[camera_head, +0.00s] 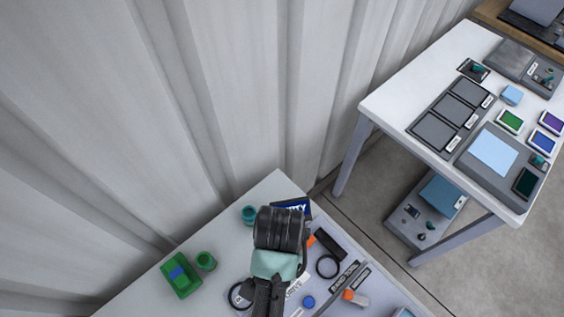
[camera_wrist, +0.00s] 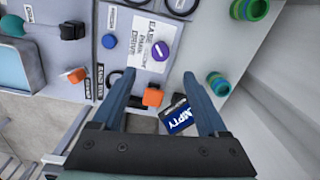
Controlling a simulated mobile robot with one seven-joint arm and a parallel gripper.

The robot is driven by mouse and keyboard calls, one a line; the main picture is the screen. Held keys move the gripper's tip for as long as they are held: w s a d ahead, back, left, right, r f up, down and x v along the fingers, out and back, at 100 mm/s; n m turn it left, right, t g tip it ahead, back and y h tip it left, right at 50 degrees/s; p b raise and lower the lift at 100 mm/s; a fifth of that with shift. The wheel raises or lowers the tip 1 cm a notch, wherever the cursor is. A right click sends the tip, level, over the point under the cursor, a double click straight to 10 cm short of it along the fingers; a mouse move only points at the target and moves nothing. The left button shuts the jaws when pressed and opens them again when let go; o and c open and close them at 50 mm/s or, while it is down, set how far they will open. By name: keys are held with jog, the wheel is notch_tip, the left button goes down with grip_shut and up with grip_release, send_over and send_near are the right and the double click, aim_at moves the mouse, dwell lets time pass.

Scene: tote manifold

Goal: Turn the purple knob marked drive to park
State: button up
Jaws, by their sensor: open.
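The purple knob (camera_wrist: 161,50) shows in the wrist view as a small round knob on a grey panel, above the picture's middle. A white label (camera_wrist: 140,42) with lines that include PARK and DRIVE lies just left of it. Which line the knob points to is too small to tell. My gripper (camera_wrist: 158,76) is open and empty. Its two fingers reach up the picture on either side, and the knob shows between and a little beyond their tips, apart from them. In the head view my arm (camera_head: 274,262) stands over the panel and hides the knob.
In the wrist view, an orange block (camera_wrist: 152,97) and a dark piece marked EMPTY (camera_wrist: 180,118) show between the fingers. A blue knob (camera_wrist: 109,41) is left, a green cup (camera_wrist: 218,84) right. A white table (camera_head: 395,105) with panels stands at the right in the head view.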

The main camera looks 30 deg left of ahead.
jog(key=f, duration=1.1)
jog(key=shift+a+f, duration=0.2)
jog(key=shift+f, duration=0.05)
grip_shut()
